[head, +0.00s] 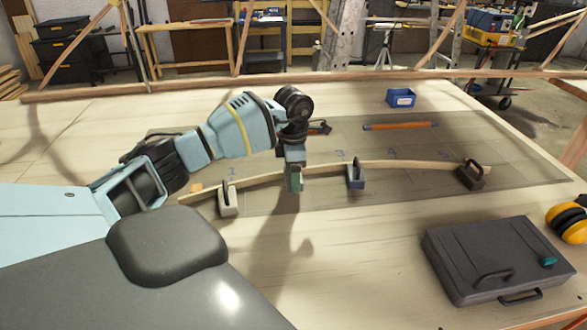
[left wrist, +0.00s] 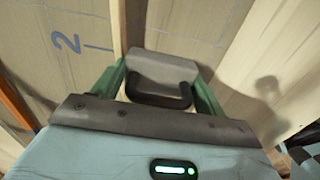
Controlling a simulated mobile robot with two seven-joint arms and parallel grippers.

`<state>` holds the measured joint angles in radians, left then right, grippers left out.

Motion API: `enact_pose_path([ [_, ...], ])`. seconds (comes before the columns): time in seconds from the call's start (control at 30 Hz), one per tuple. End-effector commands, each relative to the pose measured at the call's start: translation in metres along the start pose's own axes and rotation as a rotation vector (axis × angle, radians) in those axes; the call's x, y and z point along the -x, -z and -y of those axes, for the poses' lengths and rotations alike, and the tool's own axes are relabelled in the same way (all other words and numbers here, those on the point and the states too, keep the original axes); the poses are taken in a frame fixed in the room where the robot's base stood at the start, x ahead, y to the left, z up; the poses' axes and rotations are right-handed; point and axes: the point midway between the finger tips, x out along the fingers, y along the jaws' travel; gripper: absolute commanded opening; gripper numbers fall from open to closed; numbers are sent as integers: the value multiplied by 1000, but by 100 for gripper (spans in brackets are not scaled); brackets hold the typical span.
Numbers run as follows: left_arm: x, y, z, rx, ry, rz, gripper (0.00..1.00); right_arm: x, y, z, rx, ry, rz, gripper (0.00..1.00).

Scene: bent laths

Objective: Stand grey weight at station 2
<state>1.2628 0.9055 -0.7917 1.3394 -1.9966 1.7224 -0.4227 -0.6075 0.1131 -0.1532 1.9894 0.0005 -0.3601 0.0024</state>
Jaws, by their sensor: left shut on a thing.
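The grey weight (left wrist: 163,68), a block with a black handle, sits between the green fingers of my left gripper (left wrist: 160,92) in the left wrist view. The gripper is shut on it. In the head view my left gripper (head: 294,182) is beside the lath (head: 320,167), between numbers 1 and 3, and mostly hides the weight. The left wrist view shows a painted 2 (left wrist: 66,43) left of the lath (left wrist: 118,28), with the weight close to the lath's right side. I cannot tell whether the weight touches the board. My right gripper is not in view.
An orange bar (head: 400,126) and blue bin (head: 400,98) lie farther back. A dark case (head: 500,250) and yellow earmuffs (head: 570,225) are front right.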

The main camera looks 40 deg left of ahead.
Motion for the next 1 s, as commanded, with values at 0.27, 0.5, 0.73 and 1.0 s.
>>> enact_pose_path([
  [0.27,-5,0,0,0,-1,2,22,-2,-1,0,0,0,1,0],
  [0.5,-9,0,0,0,1,-2,82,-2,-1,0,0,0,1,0],
  [0.73,-10,1,0,1,1,-3,94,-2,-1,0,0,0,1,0],
  [1.0,4,0,0,1,-2,2,94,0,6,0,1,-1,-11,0],
])
